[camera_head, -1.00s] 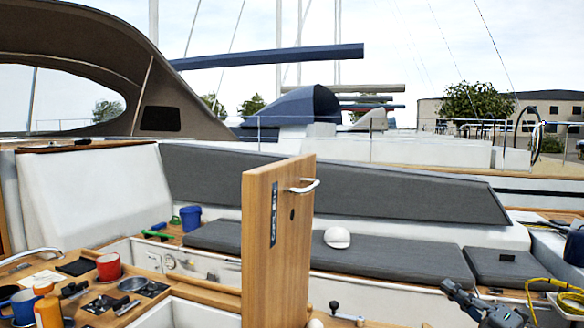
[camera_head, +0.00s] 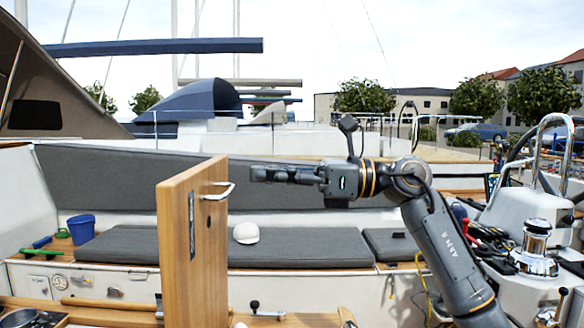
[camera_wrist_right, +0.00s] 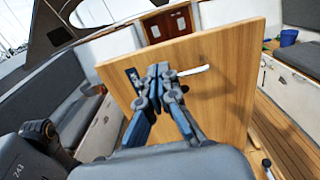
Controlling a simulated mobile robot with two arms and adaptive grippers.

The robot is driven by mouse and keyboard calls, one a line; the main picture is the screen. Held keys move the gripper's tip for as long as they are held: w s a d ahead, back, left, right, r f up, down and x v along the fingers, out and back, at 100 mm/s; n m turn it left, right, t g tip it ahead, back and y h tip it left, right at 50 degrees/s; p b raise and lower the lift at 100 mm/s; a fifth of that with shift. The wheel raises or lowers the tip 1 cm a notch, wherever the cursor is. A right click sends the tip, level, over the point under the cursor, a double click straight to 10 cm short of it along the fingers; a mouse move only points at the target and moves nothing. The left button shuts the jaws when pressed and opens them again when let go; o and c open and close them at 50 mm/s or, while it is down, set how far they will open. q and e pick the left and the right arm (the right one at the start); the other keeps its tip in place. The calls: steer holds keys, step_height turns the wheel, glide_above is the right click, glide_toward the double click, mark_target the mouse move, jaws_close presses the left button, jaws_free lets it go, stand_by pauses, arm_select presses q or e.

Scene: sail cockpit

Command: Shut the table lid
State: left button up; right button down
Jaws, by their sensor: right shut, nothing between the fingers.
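The table lid (camera_head: 192,255) is a wooden panel standing upright, left of the middle in the head view. A pale bar handle (camera_head: 218,191) is near its top on the face towards the right. My right gripper (camera_head: 254,174) comes in from the right at about handle height, with its shut, empty fingers pointing at that face. In the right wrist view the shut fingertips (camera_wrist_right: 158,70) appear before the lid (camera_wrist_right: 222,92), overlapping the left end of the handle (camera_wrist_right: 192,72). I cannot tell whether they touch. My left gripper is not in view.
Grey-cushioned benches (camera_head: 300,245) run behind the lid, with a white cap (camera_head: 246,233) on one. A blue bucket (camera_head: 82,229) stands at the left. A chrome winch (camera_head: 535,250) and a steering wheel (camera_head: 560,150) are at the right.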

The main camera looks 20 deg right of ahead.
mark_target(205, 171)
steer(key=p+x, duration=0.2)
steer(key=x, duration=0.5)
